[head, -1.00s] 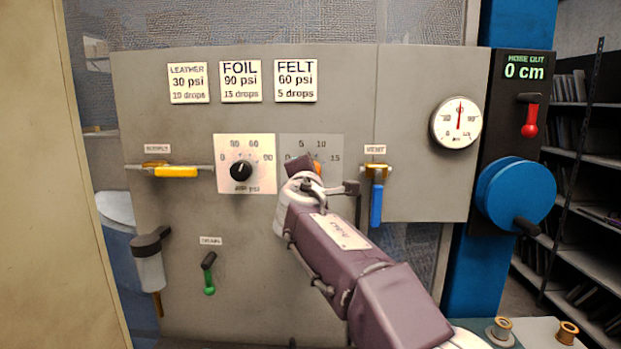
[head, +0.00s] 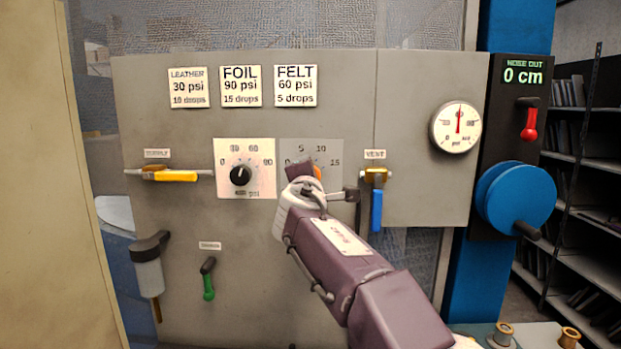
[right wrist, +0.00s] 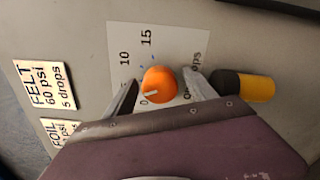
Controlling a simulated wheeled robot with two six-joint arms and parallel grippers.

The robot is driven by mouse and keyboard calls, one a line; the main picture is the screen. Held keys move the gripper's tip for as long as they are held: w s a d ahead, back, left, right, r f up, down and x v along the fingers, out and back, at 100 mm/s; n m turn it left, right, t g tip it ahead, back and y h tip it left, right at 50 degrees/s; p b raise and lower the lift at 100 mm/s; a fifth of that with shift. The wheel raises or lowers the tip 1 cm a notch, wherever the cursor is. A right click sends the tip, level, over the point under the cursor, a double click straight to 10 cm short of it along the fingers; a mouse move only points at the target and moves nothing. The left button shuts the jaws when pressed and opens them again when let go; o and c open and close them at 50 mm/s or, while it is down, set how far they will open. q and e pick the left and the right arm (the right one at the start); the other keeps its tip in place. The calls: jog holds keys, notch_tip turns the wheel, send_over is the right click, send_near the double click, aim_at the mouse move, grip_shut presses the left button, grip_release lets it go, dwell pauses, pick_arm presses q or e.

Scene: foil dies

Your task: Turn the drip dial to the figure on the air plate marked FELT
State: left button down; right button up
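The drip dial is an orange knob (head: 318,172) on a grey scale plate, mostly hidden by my right gripper (head: 306,170) in the head view. In the right wrist view the orange knob (right wrist: 161,83) sits between the two fingers of my right gripper (right wrist: 162,80), with a gap on each side. The gripper is open around it. The knob's white mark points toward 0; 10 and 15 are readable, 5 is hidden there. The FELT plate (head: 295,86) reads 60 psi, 5 drops; it also shows in the wrist view (right wrist: 45,87). My left gripper is out of view.
Left of the drip dial is a black psi knob (head: 240,174). The vent valve's blue handle (head: 376,210) hangs close to the right. A yellow supply handle (head: 175,176), green drain lever (head: 208,285), pressure gauge (head: 456,127) and blue wheel (head: 516,197) are farther off.

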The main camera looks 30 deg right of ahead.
jog(key=b+v, duration=0.2)
jog(key=v, duration=0.7)
